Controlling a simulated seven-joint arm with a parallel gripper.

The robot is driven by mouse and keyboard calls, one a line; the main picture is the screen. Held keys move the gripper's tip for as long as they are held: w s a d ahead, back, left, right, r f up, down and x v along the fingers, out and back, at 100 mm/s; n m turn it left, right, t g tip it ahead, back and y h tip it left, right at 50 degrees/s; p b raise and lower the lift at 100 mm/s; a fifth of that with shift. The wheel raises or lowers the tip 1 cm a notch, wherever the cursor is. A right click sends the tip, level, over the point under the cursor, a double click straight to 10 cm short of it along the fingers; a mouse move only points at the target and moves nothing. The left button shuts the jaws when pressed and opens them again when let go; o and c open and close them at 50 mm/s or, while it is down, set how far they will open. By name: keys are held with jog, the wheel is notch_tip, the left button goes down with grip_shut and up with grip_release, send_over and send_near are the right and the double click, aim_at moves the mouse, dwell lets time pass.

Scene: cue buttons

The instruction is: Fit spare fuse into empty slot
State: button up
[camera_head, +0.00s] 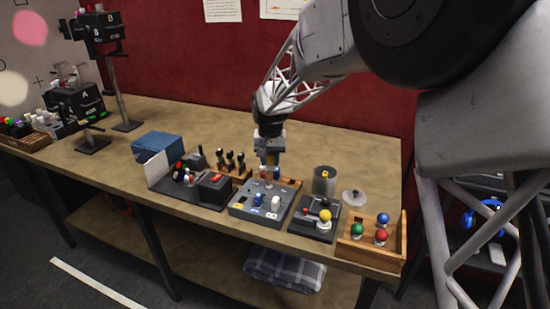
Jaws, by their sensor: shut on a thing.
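A grey fuse block (240,212) sits near the front edge of the bench. Small fuse-like pieces stand on it: a blue one (258,200) and a white one (276,203) near its front. My gripper (269,168) points down over the back part of the block. It is shut on a small piece, likely the spare fuse, which is mostly hidden between the fingers. I cannot tell whether the piece touches the block. The empty slot cannot be made out at this size.
A wooden tray (291,186) lies right behind the block. To the left is a dark panel with a red button (216,178).

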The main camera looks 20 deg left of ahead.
jog(key=s+a+m, duration=0.2)
jog(key=s+m, duration=0.3)
jog(key=m, duration=0.6)
jog(key=s+a+f+m, duration=0.1)
jog(key=s+a+m, duration=0.2)
jog(key=m, duration=0.8)
jog(key=shift+s+a+f, duration=0.2)
jog(key=shift+s+a, duration=0.05)
jog(key=shift+s, duration=0.6)
jog(key=shift+f, duration=0.2)
jog(key=shift+f, duration=1.65)
jog(key=shift+f, duration=1.05)
dwell(2.0)
